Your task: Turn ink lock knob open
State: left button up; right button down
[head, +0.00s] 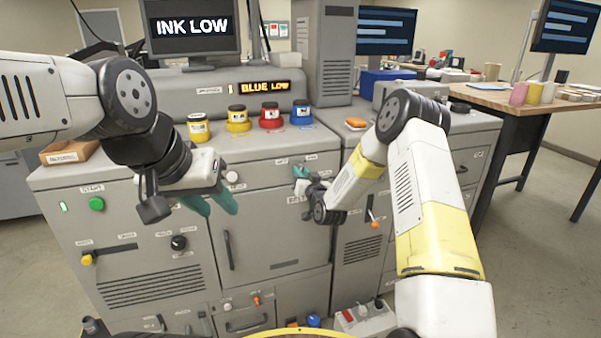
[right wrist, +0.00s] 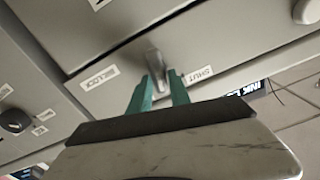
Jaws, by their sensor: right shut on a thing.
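The ink lock knob (right wrist: 156,64) is a small grey lever-like knob on the grey machine front (head: 265,215). In the right wrist view it stands between the two teal fingertips of my right gripper (right wrist: 165,84), which is shut on it. A label that seems to read INK LOCK (right wrist: 99,78) is to its left and a SHUT label (right wrist: 197,75) to its right. In the head view my right gripper (head: 301,173) is at the upper front panel and hides the knob. My left gripper (head: 213,202) is empty in front of the machine, its teal fingers apart.
Yellow, red and blue ink jars (head: 270,115) stand on the machine top under a BLUE LOW display (head: 264,87). A white knob (head: 232,177) and a vertical door handle (head: 228,250) are near my left gripper. A wooden table (head: 500,98) stands at right.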

jog(key=m, duration=0.6)
jog(key=shift+d+f, duration=0.25)
dwell(0.3)
jog(key=c, duration=1.2)
grip_release()
jog(key=v, duration=0.7)
jog(key=shift+s+d, duration=0.15)
jog(key=shift+s, duration=0.15)
jog(key=shift+r, duration=0.15)
